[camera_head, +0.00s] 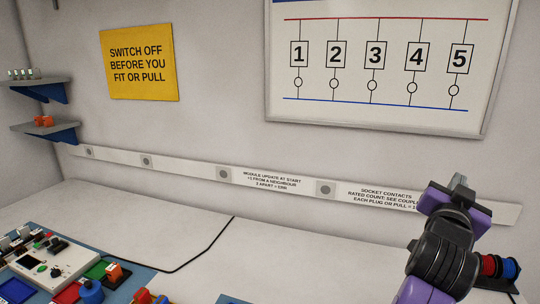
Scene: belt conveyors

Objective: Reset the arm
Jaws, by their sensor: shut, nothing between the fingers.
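My arm, purple and black, rises at the right of the head view, in front of the wall. Its end, my gripper (455,190), is at the top of the arm, over the right end of the white label strip (290,182). The gripper is shut with nothing seen in it. The finger tips are small and dark, so their detail is hard to make out. The gripper stands apart from the things on the bench.
A bench (290,265) runs along the wall, mostly bare in the middle, with a black cable (190,262). Modules and a panel (55,262) crowd the lower left. Red and blue spools (498,267) stand behind my arm at right. Two shelves (45,127) hang left.

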